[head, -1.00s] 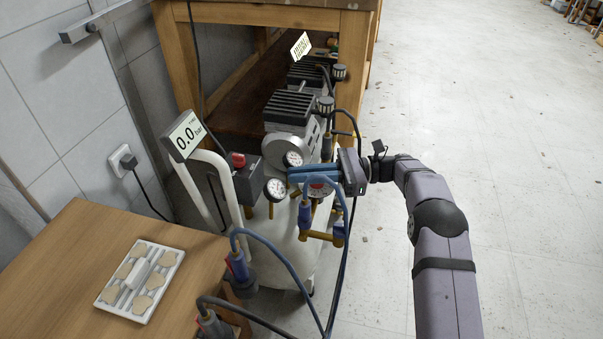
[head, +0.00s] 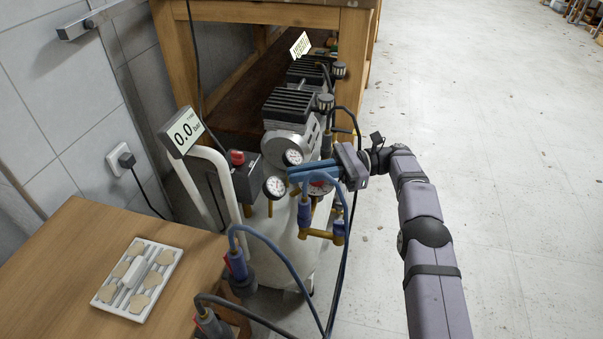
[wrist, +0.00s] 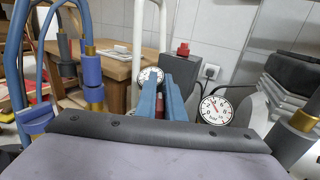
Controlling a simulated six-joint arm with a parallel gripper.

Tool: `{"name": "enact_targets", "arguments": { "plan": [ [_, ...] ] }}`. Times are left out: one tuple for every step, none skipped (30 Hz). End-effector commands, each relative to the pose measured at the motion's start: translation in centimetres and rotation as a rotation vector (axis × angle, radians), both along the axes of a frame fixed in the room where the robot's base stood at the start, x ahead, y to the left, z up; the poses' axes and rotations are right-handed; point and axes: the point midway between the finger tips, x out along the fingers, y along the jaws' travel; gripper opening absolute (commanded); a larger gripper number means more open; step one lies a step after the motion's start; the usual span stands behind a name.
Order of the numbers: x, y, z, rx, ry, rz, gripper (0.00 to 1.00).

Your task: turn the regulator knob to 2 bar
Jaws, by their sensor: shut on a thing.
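My gripper (head: 292,176) reaches in from the right at the front of the compressor (head: 292,128). Its blue fingers are shut on a small red part, seen between them in the wrist view, which I take to be the regulator knob (wrist: 160,102); the fingers hide most of it. The digital display (head: 183,133) on the white handle reads 0.0. A white dial (wrist: 215,111) shows right of the fingers in the wrist view.
Other dials (head: 275,187) and a red switch (head: 237,157) sit left of the fingers. Blue hoses (head: 275,252) loop close below my gripper. A wooden table (head: 60,270) with a white tray (head: 167,262) stands at lower left. The floor (head: 500,170) at right is clear.

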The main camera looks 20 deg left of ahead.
Motion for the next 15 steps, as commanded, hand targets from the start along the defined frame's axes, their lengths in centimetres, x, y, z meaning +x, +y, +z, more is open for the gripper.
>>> {"name": "enact_targets", "arguments": {
  "plan": [
    [-0.06, -0.06, -0.09, 0.000, 0.004, 0.002, 0.00],
    [-0.06, -0.06, -0.09, 0.000, 0.004, 0.002, 0.00],
    [-0.06, -0.06, -0.09, 0.000, 0.004, 0.002, 0.00],
    [-0.06, -0.06, -0.09, 0.000, 0.004, 0.002, 0.00],
    [-0.06, -0.06, -0.09, 0.000, 0.004, 0.002, 0.00],
    [-0.05, -0.05, -0.08, 0.000, 0.004, 0.002, 0.11],
    [-0.05, -0.05, -0.08, 0.000, 0.004, 0.002, 0.18],
    [-0.05, -0.05, -0.08, 0.000, 0.004, 0.002, 0.25],
    [-0.04, -0.05, -0.08, 0.001, 0.003, 0.001, 0.27],
    [-0.03, -0.04, -0.07, 0.000, 0.002, 0.001, 0.27],
    [-0.03, -0.04, -0.06, 0.000, 0.002, 0.001, 0.27],
    [-0.03, -0.04, -0.05, 0.000, 0.002, 0.001, 0.27],
    [-0.03, -0.03, -0.04, 0.000, 0.001, 0.001, 0.27],
    [-0.02, -0.02, -0.03, 0.000, 0.001, 0.001, 0.27],
    [-0.02, -0.02, -0.03, 0.000, 0.001, 0.000, 0.27]
  ]
}}
